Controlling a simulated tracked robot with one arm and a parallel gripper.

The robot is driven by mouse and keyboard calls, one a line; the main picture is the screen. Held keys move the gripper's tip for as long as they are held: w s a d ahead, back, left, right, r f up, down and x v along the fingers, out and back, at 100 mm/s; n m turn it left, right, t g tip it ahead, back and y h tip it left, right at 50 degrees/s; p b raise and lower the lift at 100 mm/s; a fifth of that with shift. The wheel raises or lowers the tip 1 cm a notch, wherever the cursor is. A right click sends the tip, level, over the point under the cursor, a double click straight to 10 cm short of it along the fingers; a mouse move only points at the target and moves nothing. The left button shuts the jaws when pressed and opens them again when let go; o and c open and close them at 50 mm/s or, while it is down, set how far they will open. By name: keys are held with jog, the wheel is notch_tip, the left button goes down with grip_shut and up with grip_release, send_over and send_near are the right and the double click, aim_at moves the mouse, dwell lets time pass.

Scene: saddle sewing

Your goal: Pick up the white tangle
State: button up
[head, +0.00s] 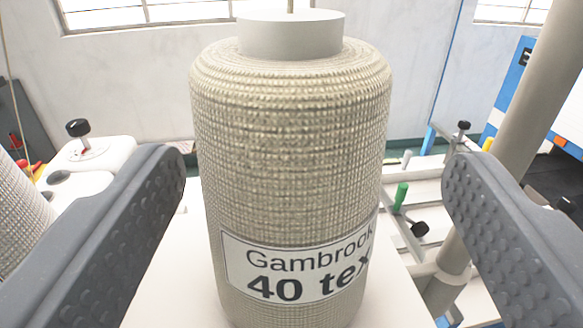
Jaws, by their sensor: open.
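A large off-white thread spool (292,150) stands upright in the middle of the head view. It is wound in even rows and carries a label reading "Gambrook" and "40 tex", cut off at the right. A pale grey core (290,35) sticks out of its top, with a thin rod rising from it. No loose tangle of thread is seen. My gripper (315,168) is open, with one dark grey finger on each side of the spool. Visible gaps lie between both fingers and the spool. The spool's bottom edge is close to the lower picture edge.
A second wound spool (18,215) is partly in view at the left edge. A white machine part with a black knob (78,128) stands behind the left finger. A grey slanted post (530,95) and a green peg (401,196) are at the right.

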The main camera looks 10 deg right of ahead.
jog(key=w+p, duration=0.1)
jog(key=w, duration=0.3)
jog(key=shift+w+f+p, duration=0.1)
jog(key=shift+f+p, duration=0.1)
jog(key=shift+p, duration=0.15)
jog(key=shift+w, duration=0.45)
jog(key=c, duration=1.1)
